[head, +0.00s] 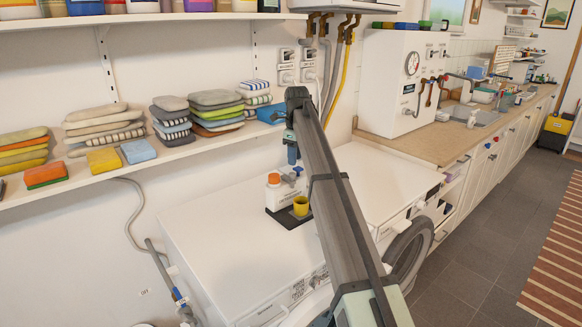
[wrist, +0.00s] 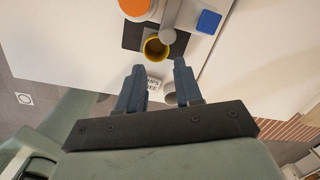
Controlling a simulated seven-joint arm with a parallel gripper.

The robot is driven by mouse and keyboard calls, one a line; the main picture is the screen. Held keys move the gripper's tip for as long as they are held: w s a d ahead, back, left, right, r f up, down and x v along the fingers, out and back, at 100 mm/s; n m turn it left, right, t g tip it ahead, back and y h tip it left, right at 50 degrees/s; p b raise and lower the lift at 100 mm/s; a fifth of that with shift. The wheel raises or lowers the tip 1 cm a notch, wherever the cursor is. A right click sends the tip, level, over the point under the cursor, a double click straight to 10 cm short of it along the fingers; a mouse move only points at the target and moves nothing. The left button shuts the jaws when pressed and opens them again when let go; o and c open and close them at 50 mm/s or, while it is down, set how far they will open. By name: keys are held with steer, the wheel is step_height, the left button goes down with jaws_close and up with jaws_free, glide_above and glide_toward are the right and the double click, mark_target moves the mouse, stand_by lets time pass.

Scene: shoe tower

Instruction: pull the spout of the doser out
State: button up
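The doser (head: 273,192) is a white bottle with an orange cap, standing on a dark mat on the white washing machine top. Its orange cap (wrist: 136,6) shows at the top of the wrist view. A grey spout (wrist: 170,22) reaches from the doser toward a yellow cup (wrist: 156,47), its round end by the cup's rim. A blue part (wrist: 208,21) sits right of the spout. My gripper (wrist: 159,72) is open and empty, its two fingers apart, short of the cup and spout. In the head view my gripper (head: 292,153) hangs above the doser, partly hidden by my arm.
The dark mat (head: 284,217) lies under the doser and the cup (head: 301,206). A shelf (head: 110,168) with stacked folded cloths runs along the wall behind. The white machine top (head: 220,235) is clear left of the mat.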

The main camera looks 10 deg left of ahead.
steer(key=n, duration=0.1)
steer(key=w+r+n, duration=0.1)
steer(key=r+n, duration=0.1)
steer(key=n, duration=0.1)
steer(key=shift+w+a+r+t, duration=0.1)
steer(key=shift+w+a+t, duration=0.15)
steer(key=shift+a+t, duration=0.15)
steer(key=c, duration=0.6)
steer(key=n, duration=0.2)
steer(key=shift+w+a+r+n, duration=0.1)
steer(key=shift+w+r+n, duration=0.2)
steer(key=shift+w+n, duration=0.1)
jaws_close()
steer(key=w+n, duration=0.1)
steer(key=n, duration=0.5)
steer(key=n+t, duration=0.1)
steer(key=n, duration=0.5)
steer(key=w+a+r+n, duration=0.1)
steer(key=n, duration=0.5)
steer(key=shift+w+n+t+y, duration=0.3)
steer(key=shift+w+t+y, duration=0.05)
steer(key=shift+t+y, duration=0.05)
